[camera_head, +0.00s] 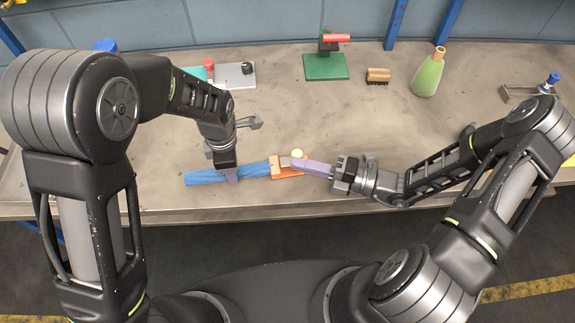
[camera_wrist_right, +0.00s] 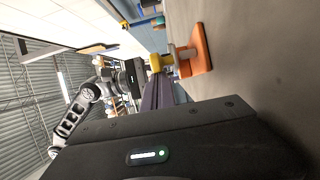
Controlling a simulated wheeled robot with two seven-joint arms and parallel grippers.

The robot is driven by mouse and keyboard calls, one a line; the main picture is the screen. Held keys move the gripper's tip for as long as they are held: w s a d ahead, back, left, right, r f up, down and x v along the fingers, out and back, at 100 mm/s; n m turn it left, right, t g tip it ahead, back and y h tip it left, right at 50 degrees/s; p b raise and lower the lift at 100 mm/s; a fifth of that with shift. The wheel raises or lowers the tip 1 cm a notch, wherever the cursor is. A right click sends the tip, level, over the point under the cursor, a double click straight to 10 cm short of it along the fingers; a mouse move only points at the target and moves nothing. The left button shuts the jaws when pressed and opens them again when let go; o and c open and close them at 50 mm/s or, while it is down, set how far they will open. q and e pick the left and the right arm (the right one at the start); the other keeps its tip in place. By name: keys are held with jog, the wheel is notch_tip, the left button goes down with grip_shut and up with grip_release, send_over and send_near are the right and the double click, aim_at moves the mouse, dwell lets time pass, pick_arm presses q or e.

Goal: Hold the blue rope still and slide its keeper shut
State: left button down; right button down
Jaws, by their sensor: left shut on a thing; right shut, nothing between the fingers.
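The blue rope (camera_head: 200,178) lies along the front part of the bench, its right end at the orange keeper (camera_head: 288,174). A pale yellow knob (camera_head: 297,153) shows just behind the keeper. My left gripper (camera_head: 231,175) points down and is shut on the rope, left of the keeper. My right gripper (camera_head: 296,163) reaches in from the right with its purple fingers shut and empty, tips at the keeper's upper side. I cannot tell whether they touch it. The right wrist view shows the orange keeper (camera_wrist_right: 200,48) and yellow knob (camera_wrist_right: 160,61) by the fingertips.
Behind stand a green base with a red-handled tool (camera_head: 326,66), a brush (camera_head: 378,75), a green flask (camera_head: 428,74) and a grey plate (camera_head: 235,76). A metal fixture with a blue knob (camera_head: 530,90) is at the far right. The bench's front edge is close to the rope.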

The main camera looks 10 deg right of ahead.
jog(key=shift+d, duration=0.3)
jog(key=shift+a, duration=0.1)
jog(key=s+a, duration=0.3)
jog(key=v, duration=2)
jog(key=shift+w+d, duration=0.1)
jog(key=shift+d, duration=0.05)
pick_arm(q)
jog(key=c, duration=1)
grip_release()
